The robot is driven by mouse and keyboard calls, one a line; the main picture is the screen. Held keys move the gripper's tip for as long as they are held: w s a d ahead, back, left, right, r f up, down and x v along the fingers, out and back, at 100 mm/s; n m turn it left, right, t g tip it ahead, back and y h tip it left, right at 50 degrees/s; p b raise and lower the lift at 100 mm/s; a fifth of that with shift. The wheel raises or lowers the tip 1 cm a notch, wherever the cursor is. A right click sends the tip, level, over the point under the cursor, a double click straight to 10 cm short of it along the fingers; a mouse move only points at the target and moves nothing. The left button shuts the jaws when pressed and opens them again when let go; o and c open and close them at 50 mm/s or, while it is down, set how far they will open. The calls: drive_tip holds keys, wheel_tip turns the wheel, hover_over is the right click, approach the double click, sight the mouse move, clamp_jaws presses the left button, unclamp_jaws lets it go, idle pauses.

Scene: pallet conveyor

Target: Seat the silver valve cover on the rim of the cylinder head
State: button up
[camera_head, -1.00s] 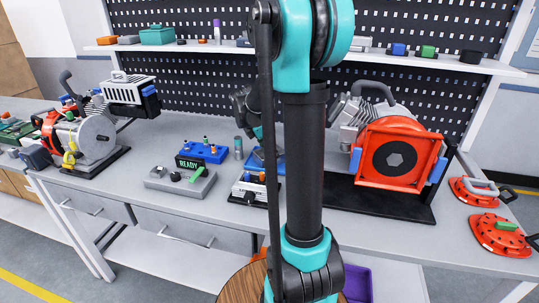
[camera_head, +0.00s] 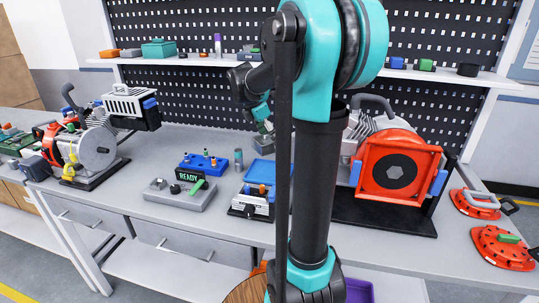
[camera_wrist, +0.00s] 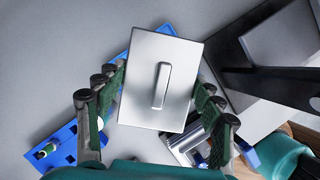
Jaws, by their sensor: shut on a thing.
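The silver valve cover (camera_wrist: 143,92), a flat square plate with a raised bar handle, lies between the green-padded fingers of my gripper (camera_wrist: 160,115) in the wrist view. My gripper is shut on it. A small silver block on a black base, likely the cylinder head (camera_head: 248,208), stands at the bench front, partly hidden by my arm. In the wrist view, metal parts (camera_wrist: 188,143) show below the cover; its rim is hidden.
A blue tray with pegs (camera_head: 204,164) and a grey box with a READY sign (camera_head: 181,195) stand to the left. A flat blue tray (camera_head: 262,171) lies behind the silver block. A large orange-framed machine (camera_head: 396,172) stands right. An engine (camera_head: 90,140) stands left.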

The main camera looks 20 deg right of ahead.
wheel_tip(320, 180, up, 14)
idle(0.7)
idle(0.9)
